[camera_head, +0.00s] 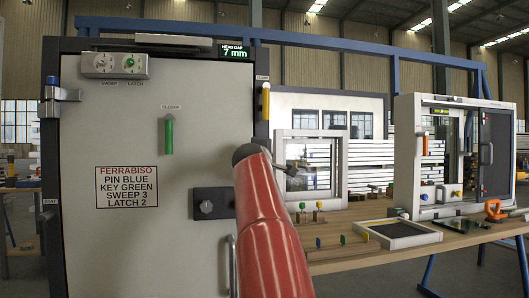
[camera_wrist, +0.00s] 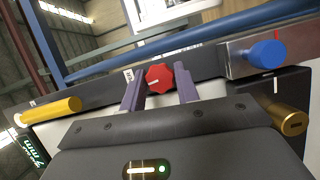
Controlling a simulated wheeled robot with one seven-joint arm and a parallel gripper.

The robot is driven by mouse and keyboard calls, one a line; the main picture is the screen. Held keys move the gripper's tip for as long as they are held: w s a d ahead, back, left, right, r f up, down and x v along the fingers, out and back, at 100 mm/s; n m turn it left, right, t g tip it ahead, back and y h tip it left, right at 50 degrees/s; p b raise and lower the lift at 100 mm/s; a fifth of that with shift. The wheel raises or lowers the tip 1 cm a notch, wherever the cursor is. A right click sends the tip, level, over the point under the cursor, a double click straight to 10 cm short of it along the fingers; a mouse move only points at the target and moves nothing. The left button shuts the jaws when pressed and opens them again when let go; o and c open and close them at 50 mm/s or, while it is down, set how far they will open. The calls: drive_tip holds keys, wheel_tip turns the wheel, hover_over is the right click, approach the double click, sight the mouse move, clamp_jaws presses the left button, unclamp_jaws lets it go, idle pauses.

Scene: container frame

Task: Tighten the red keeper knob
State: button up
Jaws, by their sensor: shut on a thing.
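In the wrist view the red keeper knob (camera_wrist: 158,78) has a lobed rim and a pale line across its face. It sits by a dark metal strip. The two purple-grey fingers of my gripper (camera_wrist: 160,73) stand on either side of the knob and are shut on it. The contact on the knob's sides is partly hard to see. In the head view my red arm reaches toward the right edge of the door (camera_head: 140,240); the knob and my gripper are hidden there.
In the wrist view a blue knob (camera_wrist: 267,55) and a brass lock cylinder (camera_wrist: 285,124) lie to the right, a yellow handle (camera_wrist: 48,112) to the left. The head view shows a green-lit display (camera_head: 234,51) and a workbench (camera_head: 440,243) with small frames at right.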

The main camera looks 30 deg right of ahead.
drive_tip(key=shift+r+m+p, duration=0.1)
drive_tip(key=shift+m+p, duration=0.35)
drive_tip(key=shift+m, duration=0.15)
drive_tip(key=o, duration=1)
drive_tip(key=b+v, duration=0.3)
drive_tip(key=v, duration=0.4)
drive_tip(key=shift+s+a, duration=0.25)
